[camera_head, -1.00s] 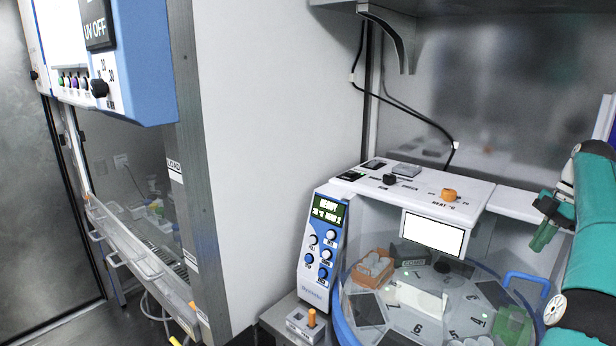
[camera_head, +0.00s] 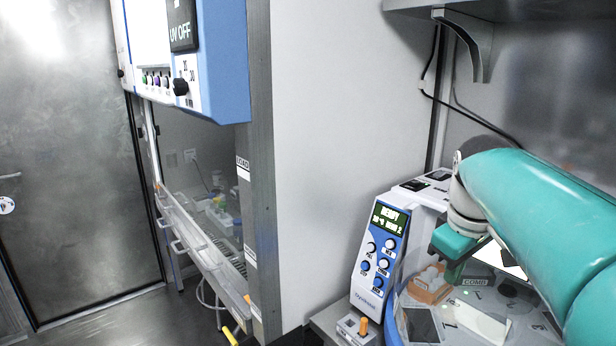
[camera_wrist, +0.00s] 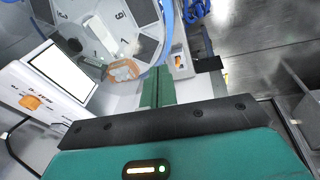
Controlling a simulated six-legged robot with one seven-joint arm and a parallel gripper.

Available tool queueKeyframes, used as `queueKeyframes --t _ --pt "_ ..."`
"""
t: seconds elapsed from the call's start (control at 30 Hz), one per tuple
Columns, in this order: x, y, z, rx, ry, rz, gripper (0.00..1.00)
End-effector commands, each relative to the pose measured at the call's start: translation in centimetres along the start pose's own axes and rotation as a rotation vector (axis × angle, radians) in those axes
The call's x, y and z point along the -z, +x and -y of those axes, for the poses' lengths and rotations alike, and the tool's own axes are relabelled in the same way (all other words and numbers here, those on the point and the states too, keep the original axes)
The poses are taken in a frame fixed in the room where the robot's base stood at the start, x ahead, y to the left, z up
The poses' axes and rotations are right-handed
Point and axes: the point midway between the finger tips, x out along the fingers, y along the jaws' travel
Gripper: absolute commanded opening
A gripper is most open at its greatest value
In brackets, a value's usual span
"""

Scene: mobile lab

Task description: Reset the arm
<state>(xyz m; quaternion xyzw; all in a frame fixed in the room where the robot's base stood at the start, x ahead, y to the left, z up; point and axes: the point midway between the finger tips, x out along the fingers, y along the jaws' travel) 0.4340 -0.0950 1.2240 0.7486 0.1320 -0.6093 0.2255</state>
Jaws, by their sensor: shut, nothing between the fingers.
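My teal arm reaches in from the right side of the head view. My gripper (camera_head: 455,272) hangs in front of the white and blue instrument, above its round drum. In the wrist view my gripper's green fingers (camera_wrist: 157,78) are together, with nothing between them. The instrument's control panel (camera_head: 381,250) with a lit display stands just left of the gripper. My arm hides much of the instrument's top and right side.
An orange-brown box (camera_head: 428,288) of white pieces sits in the drum. A small block with an orange knob (camera_head: 362,326) stands at the front. A blue and white cabinet (camera_head: 222,70) with a sash is at left. The floor by the metal door (camera_head: 70,170) is clear.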

Motion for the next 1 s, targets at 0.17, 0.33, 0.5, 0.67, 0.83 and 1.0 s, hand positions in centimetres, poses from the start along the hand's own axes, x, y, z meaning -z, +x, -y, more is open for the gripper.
queueKeyframes --t 0.17,0.33,0.5,0.67,0.83,1.0 --pt "-2.7 1.0 6.7 -0.042 0.166 -0.08 0.0" --pt "-5.9 3.3 12.1 -0.043 0.333 -0.174 0.0" --pt "-8.6 5.9 15.8 -0.014 0.471 -0.253 0.0" --pt "-9.6 7.1 17.1 0.004 0.527 -0.282 0.0" --pt "-9.6 7.2 17.2 0.006 0.533 -0.282 0.0" --pt "-9.6 7.2 17.2 0.005 0.532 -0.281 0.0"
